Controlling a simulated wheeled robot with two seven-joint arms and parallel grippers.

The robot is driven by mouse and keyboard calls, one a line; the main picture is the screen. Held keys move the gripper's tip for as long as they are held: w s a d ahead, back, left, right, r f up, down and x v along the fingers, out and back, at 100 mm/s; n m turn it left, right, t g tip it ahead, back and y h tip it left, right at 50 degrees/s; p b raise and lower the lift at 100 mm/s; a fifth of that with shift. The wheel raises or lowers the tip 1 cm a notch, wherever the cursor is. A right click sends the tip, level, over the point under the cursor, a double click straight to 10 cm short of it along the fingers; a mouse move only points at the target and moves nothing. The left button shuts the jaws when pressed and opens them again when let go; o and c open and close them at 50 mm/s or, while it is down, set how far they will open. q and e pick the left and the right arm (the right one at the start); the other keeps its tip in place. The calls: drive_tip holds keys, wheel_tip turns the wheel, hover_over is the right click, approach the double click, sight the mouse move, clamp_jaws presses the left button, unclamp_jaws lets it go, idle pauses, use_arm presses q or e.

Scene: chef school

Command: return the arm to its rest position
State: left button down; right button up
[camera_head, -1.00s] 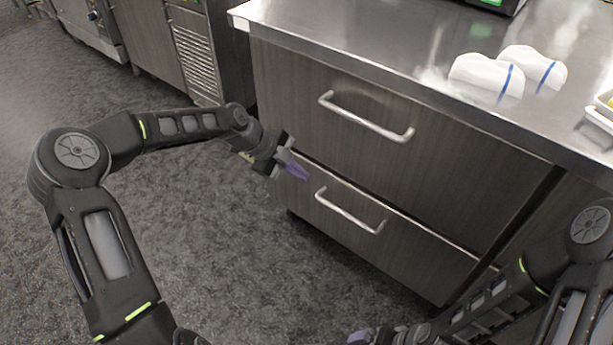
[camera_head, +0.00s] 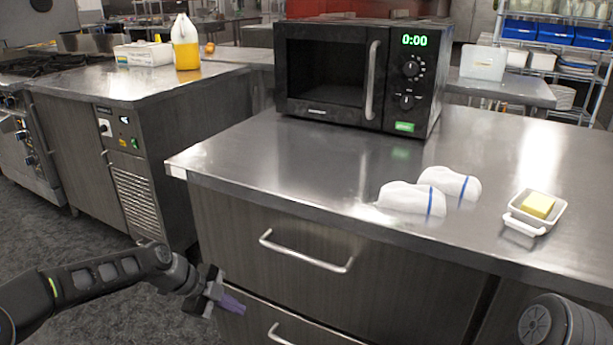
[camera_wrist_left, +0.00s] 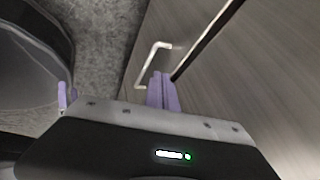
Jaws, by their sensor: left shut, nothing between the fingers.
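My left gripper (camera_head: 231,303) is in front of the drawer cabinet in the head view, low at the lower left, below the counter top. Its purple fingers are together and hold nothing. In the left wrist view the shut fingers (camera_wrist_left: 163,92) point toward the wood-grained cabinet front, near a drawer handle (camera_wrist_left: 153,62); I cannot tell the exact gap. My left arm (camera_head: 90,280) reaches in from the left. Part of my right arm (camera_head: 560,325) shows at the lower right; its gripper is out of view.
The cabinet has an upper handle (camera_head: 305,252) and a lower handle (camera_head: 300,338). On its steel counter (camera_head: 270,165) stand a black microwave (camera_head: 330,70), two white cloth-like items (camera_head: 410,198) and a butter dish (camera_head: 522,226). Grey floor (camera_head: 95,320) lies open at the left.

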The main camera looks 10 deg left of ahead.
use_arm(q)
drive_tip(key=s+d+f+n+t, duration=0.1)
drive_tip(key=s+d+f+n, duration=0.25)
drive_tip(key=f+n, duration=0.5)
drive_tip(key=s+d+f+n+t, duration=0.1)
drive_tip(key=s+d+f+n, duration=0.35)
drive_tip(key=n, duration=0.65)
drive_tip(key=s+d+f+n+g+y, duration=0.1)
drive_tip(key=s+d+f+g, duration=0.1)
drive_tip(key=s+f, duration=0.35)
drive_tip(key=s+d+f+n+g, duration=0.1)
drive_tip(key=s+d+f, duration=0.1)
drive_tip(key=s, duration=0.7)
drive_tip(key=s+d+f+n+g+y, duration=0.1)
drive_tip(key=s+d+f+n+g, duration=0.2)
drive_tip(key=s, duration=0.5)
wheel_tip(320, 180, up, 22)
drive_tip(key=m+t+p, duration=0.1)
drive_tip(key=m+p, duration=0.1)
drive_tip(key=p, duration=2.1)
drive_tip(key=shift+w+d, duration=0.15)
drive_tip(key=shift+d, duration=0.3)
